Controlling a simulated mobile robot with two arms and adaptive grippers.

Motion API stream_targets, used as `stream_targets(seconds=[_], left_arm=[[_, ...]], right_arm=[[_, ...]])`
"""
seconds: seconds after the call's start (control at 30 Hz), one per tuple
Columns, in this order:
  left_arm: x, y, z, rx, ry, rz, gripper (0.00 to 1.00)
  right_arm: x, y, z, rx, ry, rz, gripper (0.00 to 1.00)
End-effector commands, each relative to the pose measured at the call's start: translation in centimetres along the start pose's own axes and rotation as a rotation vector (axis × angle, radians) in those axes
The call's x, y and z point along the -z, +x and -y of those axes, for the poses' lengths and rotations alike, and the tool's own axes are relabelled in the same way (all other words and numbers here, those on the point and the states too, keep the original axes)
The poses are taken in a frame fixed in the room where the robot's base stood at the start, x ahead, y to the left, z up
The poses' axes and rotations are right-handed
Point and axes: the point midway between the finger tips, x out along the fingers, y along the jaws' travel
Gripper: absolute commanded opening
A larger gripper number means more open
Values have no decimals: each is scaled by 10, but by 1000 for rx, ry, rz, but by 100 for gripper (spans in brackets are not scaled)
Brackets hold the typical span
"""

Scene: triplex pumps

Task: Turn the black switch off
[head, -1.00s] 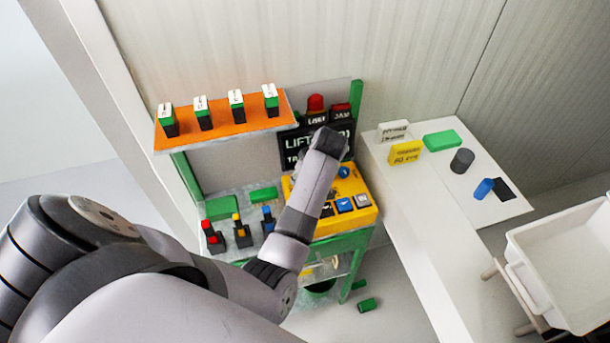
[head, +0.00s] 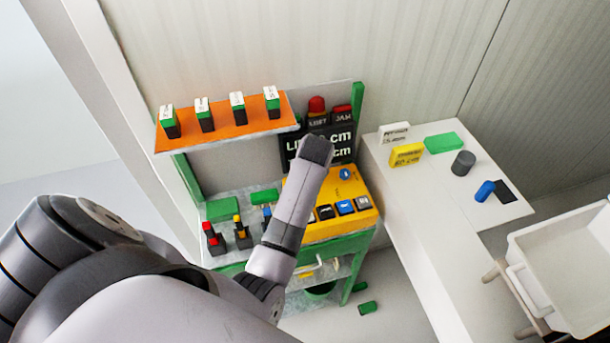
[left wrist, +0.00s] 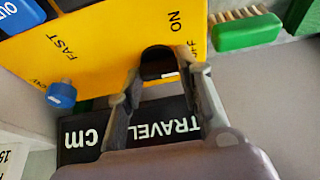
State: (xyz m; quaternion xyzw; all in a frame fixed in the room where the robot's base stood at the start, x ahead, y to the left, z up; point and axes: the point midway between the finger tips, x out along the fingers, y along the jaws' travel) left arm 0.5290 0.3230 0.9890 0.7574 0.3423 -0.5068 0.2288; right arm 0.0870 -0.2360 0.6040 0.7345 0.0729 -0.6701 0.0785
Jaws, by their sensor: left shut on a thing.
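The black switch (left wrist: 157,62) is on the yellow panel (left wrist: 110,45), beside the printed words ON and OFF. The OFF word is partly covered by a finger. My left gripper (left wrist: 160,84) has its two fingers on either side of the black switch and is shut on it. Which way the switch points I cannot tell. In the head view, my left arm hides the switch and the fingers; the yellow panel (head: 355,190) shows to the right of the arm. My right gripper is in neither view.
A blue knob (left wrist: 61,96) is on the panel near the FAST label. A dark display (head: 342,145) stands behind the panel. A green brush (left wrist: 245,32) lies beside it. Levers (head: 242,234) stand left of my arm, below an orange shelf (head: 222,132). A white table (head: 425,205) is right.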

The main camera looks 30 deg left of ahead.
Motion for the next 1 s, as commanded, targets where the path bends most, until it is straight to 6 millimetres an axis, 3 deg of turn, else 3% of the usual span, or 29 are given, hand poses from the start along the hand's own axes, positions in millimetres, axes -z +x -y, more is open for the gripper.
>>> stream_targets(seconds=[0.17,0.2,0.47,0.83,1.0], left_arm=[[2,-1,-1,-3,1,-5,5],[2,-1,-1,-3,1,-5,36],[1,0,0,-1,0,-2,53],[0,0,-1,6,-15,0,53],[0,-1,-3,45,-114,1,53]], right_arm=[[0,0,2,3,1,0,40],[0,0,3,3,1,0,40],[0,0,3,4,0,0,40],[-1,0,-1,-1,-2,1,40],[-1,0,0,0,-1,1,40]])
